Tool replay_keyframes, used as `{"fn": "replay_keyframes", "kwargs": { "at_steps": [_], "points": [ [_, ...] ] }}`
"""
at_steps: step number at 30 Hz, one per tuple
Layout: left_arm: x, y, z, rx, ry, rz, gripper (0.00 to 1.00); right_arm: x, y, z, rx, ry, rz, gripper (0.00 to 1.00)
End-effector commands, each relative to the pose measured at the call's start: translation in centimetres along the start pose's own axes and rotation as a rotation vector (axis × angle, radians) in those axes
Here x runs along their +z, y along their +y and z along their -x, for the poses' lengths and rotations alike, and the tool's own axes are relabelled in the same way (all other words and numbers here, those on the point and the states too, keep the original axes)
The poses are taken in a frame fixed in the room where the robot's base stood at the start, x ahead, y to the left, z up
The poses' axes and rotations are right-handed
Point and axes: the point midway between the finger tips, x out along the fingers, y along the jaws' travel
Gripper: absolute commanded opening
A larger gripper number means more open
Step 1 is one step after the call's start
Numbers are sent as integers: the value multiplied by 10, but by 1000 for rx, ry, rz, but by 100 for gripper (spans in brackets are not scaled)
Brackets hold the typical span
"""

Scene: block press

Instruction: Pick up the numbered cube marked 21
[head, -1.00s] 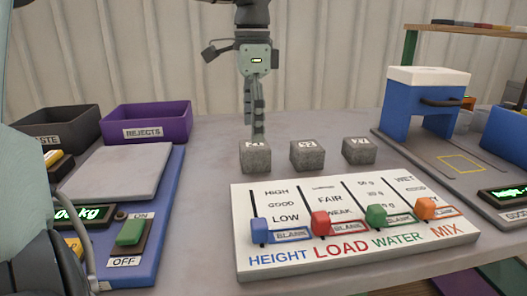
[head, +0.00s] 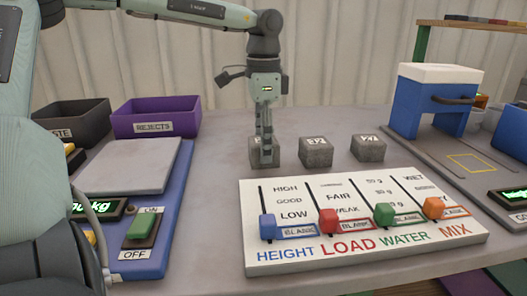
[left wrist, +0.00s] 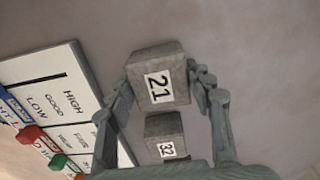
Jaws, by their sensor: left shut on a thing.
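The grey cube marked 21 (left wrist: 159,87) is between the fingers of my left gripper in the left wrist view, its label facing the camera. In the head view this leftmost cube (head: 255,148) is partly hidden behind my left gripper (head: 266,158). The gripper points down and is shut on the cube, which appears to be at table level; I cannot tell if it is lifted. A second grey cube (head: 316,151) stands to the right; in the left wrist view a cube marked 32 (left wrist: 165,136) shows beyond. A third grey cube (head: 368,148) is further right. My right gripper is not in view.
A white slider panel (head: 352,248) lies in front of the cubes. A scale with a grey plate (head: 130,165) and a purple REJECTS bin (head: 157,117) are on the left. A blue press (head: 436,98) stands at right. The table (head: 215,190) is bare around the cubes.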

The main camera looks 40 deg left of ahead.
Motion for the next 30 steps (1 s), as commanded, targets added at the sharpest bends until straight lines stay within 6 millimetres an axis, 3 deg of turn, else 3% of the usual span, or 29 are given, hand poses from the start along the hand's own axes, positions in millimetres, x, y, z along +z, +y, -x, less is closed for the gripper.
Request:
{"fn": "replay_keyframes", "kwargs": {
  "at_steps": [1, 8, 19, 26, 30],
  "points": [
    [0, 0, 0, -1, 0, 0, 30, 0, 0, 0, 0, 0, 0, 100],
    [0, -1, 1, -3, 2, 0, 4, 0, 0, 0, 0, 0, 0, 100],
    [-1, -1, 8, -4, 3, 1, 4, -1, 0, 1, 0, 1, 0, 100],
    [-1, -1, 39, -7, 2, 1, 4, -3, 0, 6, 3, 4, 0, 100],
    [12, 17, 54, -4, 5, -3, 4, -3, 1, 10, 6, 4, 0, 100]
  ]
}}
